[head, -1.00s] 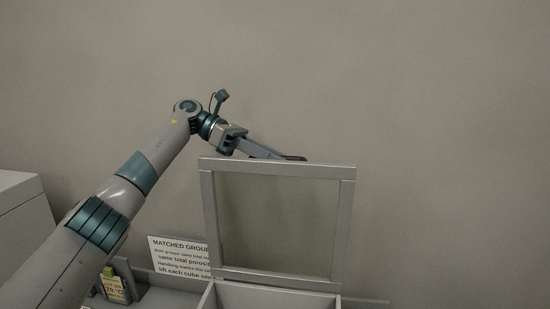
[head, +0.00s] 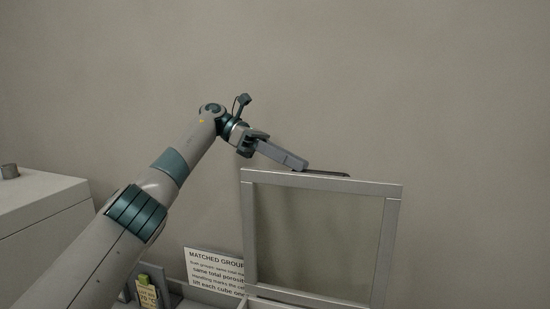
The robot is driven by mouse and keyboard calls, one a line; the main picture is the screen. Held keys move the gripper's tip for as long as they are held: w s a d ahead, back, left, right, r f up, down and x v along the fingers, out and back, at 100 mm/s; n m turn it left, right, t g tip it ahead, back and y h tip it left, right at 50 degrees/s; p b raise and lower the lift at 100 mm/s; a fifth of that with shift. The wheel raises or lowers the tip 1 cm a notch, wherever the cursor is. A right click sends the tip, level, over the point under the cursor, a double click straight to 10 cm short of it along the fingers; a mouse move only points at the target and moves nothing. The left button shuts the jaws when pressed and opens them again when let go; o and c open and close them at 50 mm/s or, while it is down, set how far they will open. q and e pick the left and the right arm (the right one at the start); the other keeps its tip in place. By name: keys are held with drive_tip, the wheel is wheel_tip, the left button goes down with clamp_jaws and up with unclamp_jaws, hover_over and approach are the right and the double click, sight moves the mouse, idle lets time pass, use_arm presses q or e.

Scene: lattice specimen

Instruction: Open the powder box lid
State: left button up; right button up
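The powder box lid (head: 391,245) is a grey frame around a see-through pane. It stands raised, nearly upright, at the lower middle right in the head view. Only a little of the powder box (head: 262,304) shows below it, at the bottom edge. My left gripper (head: 325,173) is at the lid's top edge, its fingers pointing right and slightly down along it. The fingers overlap in this view, so their gap is hidden. I cannot tell whether they touch the lid. My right gripper is out of view.
A printed sign (head: 214,270) stands left of the lid, partly behind it. A small holder with a yellow-green-topped label (head: 147,290) is beside it. A grey cabinet (head: 45,215) stands at the left. The plain wall on the right is clear.

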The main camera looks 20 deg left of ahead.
use_arm(q)
drive_tip(key=v, duration=0.5)
drive_tip(key=shift+s+a+r, duration=0.1)
drive_tip(key=shift+a+r, duration=0.05)
drive_tip(key=shift+a, duration=0.1)
drive_tip(key=shift+a, duration=0.15)
